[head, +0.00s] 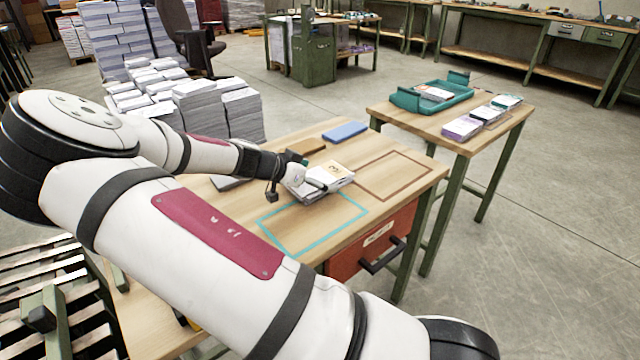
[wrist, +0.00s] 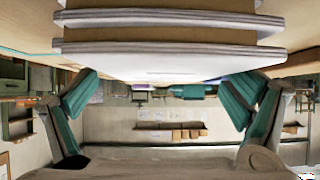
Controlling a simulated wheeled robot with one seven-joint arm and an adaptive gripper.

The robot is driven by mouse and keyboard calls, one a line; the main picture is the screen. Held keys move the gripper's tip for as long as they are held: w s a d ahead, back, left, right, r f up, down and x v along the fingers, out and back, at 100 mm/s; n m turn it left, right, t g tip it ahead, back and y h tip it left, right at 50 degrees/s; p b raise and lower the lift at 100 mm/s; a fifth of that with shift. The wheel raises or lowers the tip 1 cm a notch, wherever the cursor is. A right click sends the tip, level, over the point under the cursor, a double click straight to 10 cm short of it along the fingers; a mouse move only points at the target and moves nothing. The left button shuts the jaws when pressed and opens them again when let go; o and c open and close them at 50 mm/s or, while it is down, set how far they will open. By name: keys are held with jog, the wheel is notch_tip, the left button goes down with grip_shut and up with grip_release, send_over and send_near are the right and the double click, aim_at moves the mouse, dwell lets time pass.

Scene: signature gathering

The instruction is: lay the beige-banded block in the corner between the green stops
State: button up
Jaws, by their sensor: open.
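A pile of white paper blocks (head: 325,190) lies on the near wooden table, and its top block carries a beige patch (head: 334,170). I cannot tell whether that is the beige-banded block. My gripper (head: 308,178) is at the left end of this pile. In the wrist view my gripper (wrist: 158,88) is open, with a teal-padded finger at each side and nothing held between them. The stacked blocks (wrist: 165,48) fill the top of that view, close by the fingertips. A teal tray (head: 459,100) with raised green stops (head: 459,77) stands on the far table, with a block (head: 435,93) in it.
Several banded blocks (head: 462,128) lie in a row beside the tray. Teal (head: 348,221) and brown (head: 418,160) outlines mark bare wood. A gap separates the tables.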

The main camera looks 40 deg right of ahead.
aim_at(317, 178)
jog(key=c, duration=1.6)
jog(key=shift+r, duration=0.15)
jog(key=shift+r, duration=0.2)
notch_tip(317, 178, up, 3)
jog(key=shift+p, duration=0.6)
jog(key=s+a+p, duration=0.1)
jog(key=s+a, duration=0.1)
jog(key=s, duration=0.2)
jog(key=s+a+r+p, duration=0.1)
jog(key=s+a, duration=0.2)
jog(key=s, duration=0.2)
jog(key=s+a+p, duration=0.1)
jog(key=s+a, duration=0.2)
jog(key=s, duration=0.1)
jog(key=shift+s+a+r, duration=0.1)
jog(key=shift+s+r, duration=0.1)
jog(key=shift+s, duration=0.15)
